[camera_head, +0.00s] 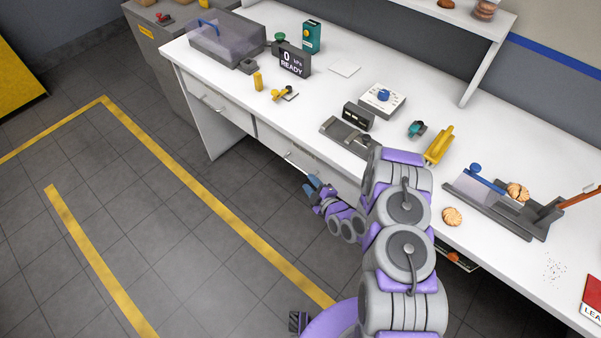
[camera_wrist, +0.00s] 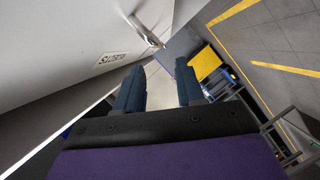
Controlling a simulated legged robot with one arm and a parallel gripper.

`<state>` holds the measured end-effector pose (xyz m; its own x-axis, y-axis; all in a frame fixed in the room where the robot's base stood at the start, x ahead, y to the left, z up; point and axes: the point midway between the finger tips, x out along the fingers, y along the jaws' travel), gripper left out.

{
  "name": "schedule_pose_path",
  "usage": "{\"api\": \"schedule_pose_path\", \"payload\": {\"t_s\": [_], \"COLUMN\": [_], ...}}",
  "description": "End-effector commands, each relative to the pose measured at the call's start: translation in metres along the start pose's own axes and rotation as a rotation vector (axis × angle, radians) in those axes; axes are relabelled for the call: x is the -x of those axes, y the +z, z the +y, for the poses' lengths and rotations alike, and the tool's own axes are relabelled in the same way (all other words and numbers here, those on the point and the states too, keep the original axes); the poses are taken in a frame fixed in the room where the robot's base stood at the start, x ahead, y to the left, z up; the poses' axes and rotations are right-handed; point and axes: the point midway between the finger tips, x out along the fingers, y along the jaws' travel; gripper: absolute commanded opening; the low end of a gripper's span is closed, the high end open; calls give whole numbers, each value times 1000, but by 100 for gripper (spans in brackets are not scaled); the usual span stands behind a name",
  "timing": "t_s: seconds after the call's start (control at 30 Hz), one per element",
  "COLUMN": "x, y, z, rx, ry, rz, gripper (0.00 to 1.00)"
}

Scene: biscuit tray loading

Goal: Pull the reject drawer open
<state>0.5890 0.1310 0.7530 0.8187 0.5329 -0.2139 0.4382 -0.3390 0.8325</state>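My gripper (camera_head: 316,188) is in front of the white workbench, below and right of a bar handle (camera_head: 292,158) on a white drawer front (camera_head: 270,140). In the wrist view my gripper (camera_wrist: 160,86) is open, with its two dark fingers apart and nothing between them. A white front (camera_wrist: 60,40) fills the upper left there. It bears a small upside-down label (camera_wrist: 112,58), too blurred to read for certain. A metal handle (camera_wrist: 147,34) stands out beyond the fingertips, not touched by them. The drawer front looks flush with the bench. My arm hides part of the bench front.
Another handle (camera_head: 213,106) shows on a drawer farther left. A dark tray or opening (camera_head: 458,261) shows under the bench edge, right of my arm. The benchtop (camera_head: 345,95) holds a scale, a biscuit fixture and several small items. The tiled floor (camera_head: 215,235) in front is clear.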

Motion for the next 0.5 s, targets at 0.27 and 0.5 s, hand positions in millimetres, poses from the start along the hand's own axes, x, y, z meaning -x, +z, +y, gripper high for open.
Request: {"api": "schedule_pose_path", "payload": {"t_s": [0.27, 0.5], "x": [-43, -73], "y": [3, 2], "z": [0, 0], "rx": [0, 0], "ry": [3, 0], "rz": [4, 2], "gripper": [38, 38]}}
